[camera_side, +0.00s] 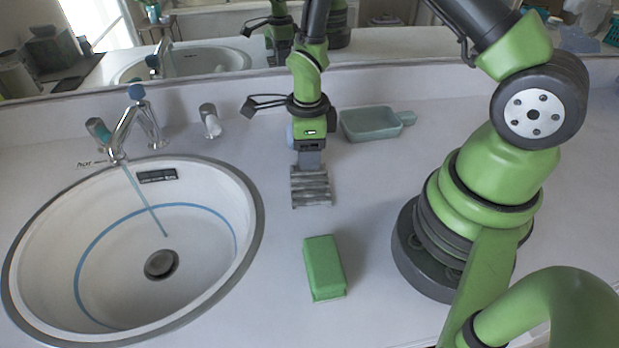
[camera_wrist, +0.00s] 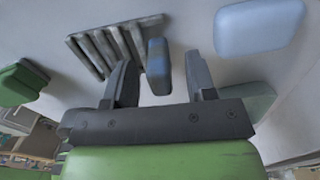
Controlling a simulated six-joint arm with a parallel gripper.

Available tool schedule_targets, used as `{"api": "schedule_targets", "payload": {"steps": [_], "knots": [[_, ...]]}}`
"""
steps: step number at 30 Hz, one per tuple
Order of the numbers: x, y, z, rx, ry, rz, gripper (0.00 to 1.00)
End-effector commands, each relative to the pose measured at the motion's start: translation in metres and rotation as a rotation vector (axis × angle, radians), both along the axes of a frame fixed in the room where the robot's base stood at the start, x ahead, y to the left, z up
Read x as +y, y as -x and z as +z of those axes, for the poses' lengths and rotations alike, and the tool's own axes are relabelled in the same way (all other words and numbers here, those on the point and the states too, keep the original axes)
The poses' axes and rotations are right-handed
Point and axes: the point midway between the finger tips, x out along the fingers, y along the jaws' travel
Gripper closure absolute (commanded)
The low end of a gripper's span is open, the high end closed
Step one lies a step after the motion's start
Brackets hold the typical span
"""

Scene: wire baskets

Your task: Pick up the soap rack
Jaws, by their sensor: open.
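The soap rack is a grey slatted piece (camera_side: 311,188) lying on the counter between the sink and my arm's base. In the wrist view, the rack (camera_wrist: 113,44) lies at the upper left, beyond the left finger. My gripper (camera_side: 311,160) points down just behind the rack and overlaps it in the side view. In the wrist view, my gripper (camera_wrist: 162,78) is open, its two dark fingers spread apart. A small blue block (camera_wrist: 158,66) shows between the fingers; I cannot tell its height against them. The rack is not between the fingers.
A green block (camera_side: 325,268) lies in front of the rack. A blue-green tray with a handle (camera_side: 370,123) stands behind, to the right. A pale blue object (camera_wrist: 258,27) is at the wrist view's upper right. The sink (camera_side: 245,246) opens to the left, with a faucet (camera_side: 125,132).

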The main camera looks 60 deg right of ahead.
Motion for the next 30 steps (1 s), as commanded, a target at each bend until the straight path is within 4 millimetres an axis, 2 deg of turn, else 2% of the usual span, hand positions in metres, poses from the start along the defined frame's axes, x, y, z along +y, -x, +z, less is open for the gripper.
{"api": "schedule_targets", "payload": {"steps": [3,9,10,22,26,30], "knots": [[0.0,0.0,0.0,0.0,0.0,0.0,0.51],[0.0,0.0,0.001,0.0,0.0,0.0,0.97],[0.0,0.0,0.001,0.0,0.0,0.0,1.0],[0.0,-0.001,0.007,-0.001,0.0,0.0,1.0],[0.0,-0.001,0.022,-0.004,0.0,0.0,1.0],[0.0,-0.001,0.048,-0.007,0.001,0.0,1.0]]}}
